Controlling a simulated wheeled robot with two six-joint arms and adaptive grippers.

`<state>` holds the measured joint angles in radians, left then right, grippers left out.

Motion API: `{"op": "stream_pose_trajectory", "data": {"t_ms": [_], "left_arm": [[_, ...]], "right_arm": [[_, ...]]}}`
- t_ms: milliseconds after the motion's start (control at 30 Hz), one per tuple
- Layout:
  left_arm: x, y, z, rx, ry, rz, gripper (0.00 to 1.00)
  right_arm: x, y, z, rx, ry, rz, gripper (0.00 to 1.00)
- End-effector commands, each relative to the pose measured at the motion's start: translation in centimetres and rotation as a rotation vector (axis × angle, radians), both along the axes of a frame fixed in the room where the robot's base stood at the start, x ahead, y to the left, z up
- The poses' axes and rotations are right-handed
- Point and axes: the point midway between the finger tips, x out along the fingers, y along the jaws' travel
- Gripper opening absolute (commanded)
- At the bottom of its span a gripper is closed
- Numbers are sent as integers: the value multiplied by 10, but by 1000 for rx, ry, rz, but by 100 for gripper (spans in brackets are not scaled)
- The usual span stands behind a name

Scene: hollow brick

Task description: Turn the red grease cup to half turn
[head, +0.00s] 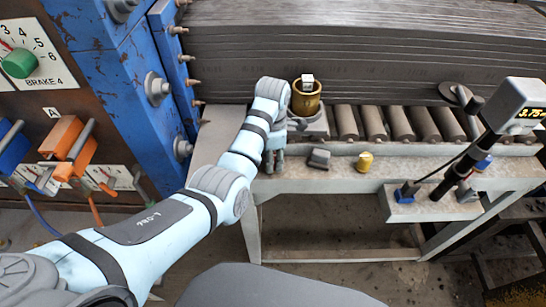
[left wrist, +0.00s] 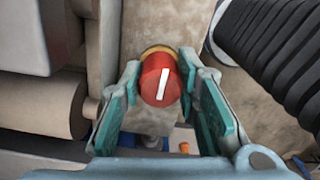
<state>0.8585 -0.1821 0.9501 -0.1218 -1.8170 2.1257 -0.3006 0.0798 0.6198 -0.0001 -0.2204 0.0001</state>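The red grease cup (left wrist: 160,84) shows in the left wrist view as a round red cap with a white bar across its top and a yellowish rim behind it. The bar is tilted a little from the picture's vertical. My left gripper (left wrist: 161,78) has one finger on each side of the cap, with the tips right at its edges. I cannot tell whether they press on it. In the head view my left gripper (head: 275,163) points down at the bench, and the red cup is hidden there. My right gripper is not in view.
Rollers (head: 400,123) run behind. A display post (head: 480,150) stands right; a blue frame (head: 120,75) and brake panel (head: 30,65) stand left.

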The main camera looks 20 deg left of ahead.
Motion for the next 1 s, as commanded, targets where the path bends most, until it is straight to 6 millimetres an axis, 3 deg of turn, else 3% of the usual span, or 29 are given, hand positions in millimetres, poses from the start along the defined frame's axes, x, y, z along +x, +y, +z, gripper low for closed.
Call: {"op": "stream_pose_trajectory", "data": {"t_ms": [467, 1000], "left_arm": [[1, 0, 1, 1, -4, -71, 1], [1, 0, 2, 0, -6, -510, 1]], "right_arm": [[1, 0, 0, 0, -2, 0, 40], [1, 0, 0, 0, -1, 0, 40]]}}
